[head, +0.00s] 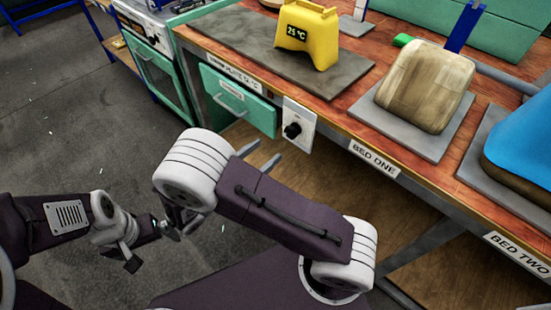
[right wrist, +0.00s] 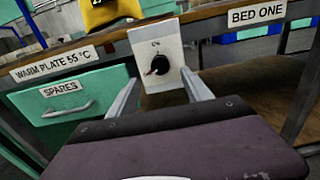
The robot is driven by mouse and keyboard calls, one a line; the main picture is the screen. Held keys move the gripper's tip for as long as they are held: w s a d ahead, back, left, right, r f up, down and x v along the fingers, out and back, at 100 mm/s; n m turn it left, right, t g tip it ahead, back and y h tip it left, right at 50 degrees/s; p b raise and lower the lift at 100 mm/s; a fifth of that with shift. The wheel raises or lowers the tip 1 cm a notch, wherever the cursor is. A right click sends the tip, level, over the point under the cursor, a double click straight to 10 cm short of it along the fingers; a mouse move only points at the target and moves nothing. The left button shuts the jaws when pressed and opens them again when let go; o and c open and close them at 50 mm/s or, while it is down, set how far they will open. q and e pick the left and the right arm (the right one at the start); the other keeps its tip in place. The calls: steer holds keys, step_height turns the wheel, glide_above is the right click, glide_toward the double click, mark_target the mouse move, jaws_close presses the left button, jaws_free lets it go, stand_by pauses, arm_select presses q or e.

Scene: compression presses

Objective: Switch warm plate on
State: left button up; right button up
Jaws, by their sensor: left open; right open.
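The warm plate (head: 228,38) is a dark grey slab on the bench, with the label "WARM PLATE 55 °C" on the bench edge. A yellow block (head: 308,38) reading 25 °C stands on it. A black knob (head: 292,130) sits on a white switch panel (head: 301,112) below the bench edge. In the right wrist view the knob (right wrist: 158,66) has a small reddish mark at its left and lettering above it. My right gripper (head: 264,154) is open and empty, its fingers (right wrist: 160,78) pointing at the knob, one to each side. My left gripper (head: 170,230) is open, far from the panel.
A green drawer (head: 238,97) labelled "SPARES" is left of the panel. A tan block (head: 426,86) stands on the grey BED ONE plate (head: 376,119), and a blue object (head: 525,135) lies on BED TWO. A green cabinet (head: 160,75) stands at left. The floor at left is clear.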

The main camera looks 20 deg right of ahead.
mark_target(289, 133)
steer(key=b+x, duration=0.2)
steer(key=x, duration=0.6)
steer(key=shift+f+b, duration=0.2)
steer(key=shift+b, duration=0.15)
steer(key=shift+w+d+r, duration=0.1)
steer(key=shift+w+d, duration=0.05)
steer(key=shift+d, duration=0.25)
jaws_close()
